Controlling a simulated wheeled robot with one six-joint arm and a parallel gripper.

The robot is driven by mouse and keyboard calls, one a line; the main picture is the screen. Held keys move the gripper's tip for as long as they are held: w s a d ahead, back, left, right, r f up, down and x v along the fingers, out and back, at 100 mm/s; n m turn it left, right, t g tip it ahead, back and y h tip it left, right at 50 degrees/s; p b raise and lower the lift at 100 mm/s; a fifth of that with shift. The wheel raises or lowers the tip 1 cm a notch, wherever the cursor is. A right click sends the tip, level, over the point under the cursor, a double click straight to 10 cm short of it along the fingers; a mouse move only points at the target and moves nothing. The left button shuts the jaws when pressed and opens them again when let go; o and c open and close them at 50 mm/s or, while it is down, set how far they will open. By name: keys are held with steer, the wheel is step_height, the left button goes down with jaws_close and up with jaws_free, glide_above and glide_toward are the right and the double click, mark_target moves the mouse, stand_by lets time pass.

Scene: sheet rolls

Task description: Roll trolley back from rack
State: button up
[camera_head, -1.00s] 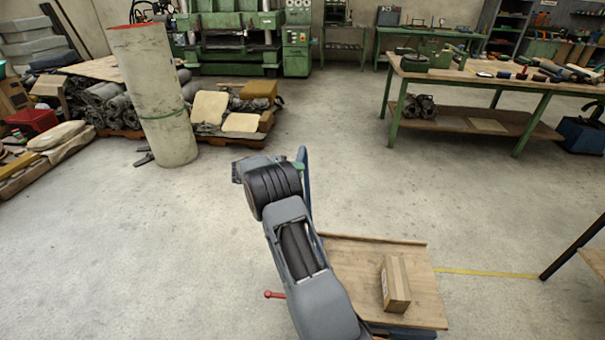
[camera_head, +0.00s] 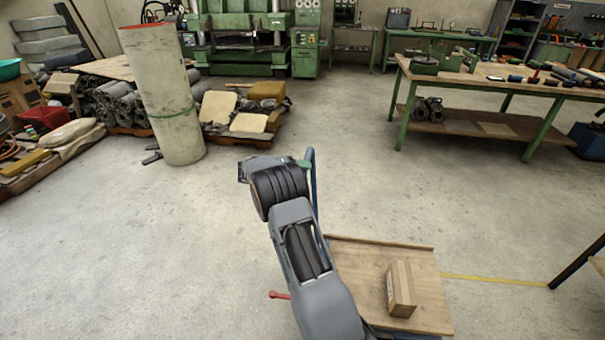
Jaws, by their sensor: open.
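The trolley has a flat wooden deck (camera_head: 360,270) at the bottom centre-right. Its blue upright handle (camera_head: 312,185) rises at the deck's left side. A cardboard box (camera_head: 401,288) sits on the deck's right part. My grey arm reaches up from the bottom, across the deck's left edge. My gripper (camera_head: 268,163) is at the arm's far end, just left of the handle's top. It is open. The wrist largely hides its fingers, and I cannot tell whether they touch the handle. A small green part shows beside the handle top.
A tall upright sheet roll (camera_head: 165,95) stands on the floor at upper left, near pallets of rolls and sacks (camera_head: 120,95). A green-legged workbench (camera_head: 480,85) stands at upper right. A dark leg (camera_head: 577,262) is at right. The middle floor is clear.

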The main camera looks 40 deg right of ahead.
steer(key=v, duration=1.3)
steer(key=shift+a+b, duration=0.25)
steer(key=shift+b, duration=0.05)
steer(key=shift+w, duration=0.1)
